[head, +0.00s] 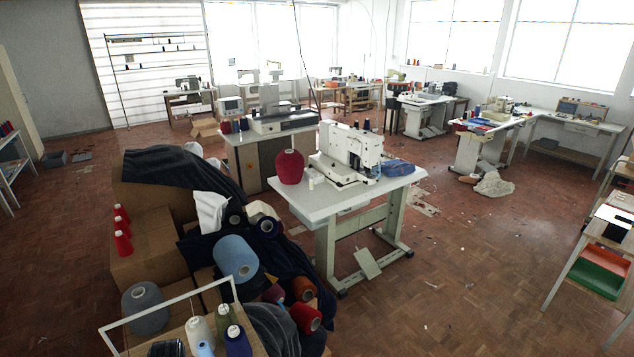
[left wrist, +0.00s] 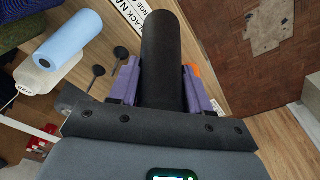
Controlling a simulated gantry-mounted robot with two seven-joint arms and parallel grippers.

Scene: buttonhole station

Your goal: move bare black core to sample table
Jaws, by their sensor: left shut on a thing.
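The bare black core (left wrist: 164,50) shows in the left wrist view as a plain dark cylinder with no yarn on it. My left gripper (left wrist: 161,80) has its purple fingers on either side of the core and is shut on it. The core points away from the wrist, over a wooden surface (left wrist: 120,38). Neither gripper shows in the head view, and my right gripper is in no view. No table in the head view is clearly marked as the sample table.
In the left wrist view, a light blue spool (left wrist: 68,38) and a white label strip (left wrist: 133,14) are near the core. In the head view, boxes (head: 150,245) and yarn cones crowd the lower left. A white sewing table (head: 300,200) stands mid-room; open floor (head: 470,260) lies right of it.

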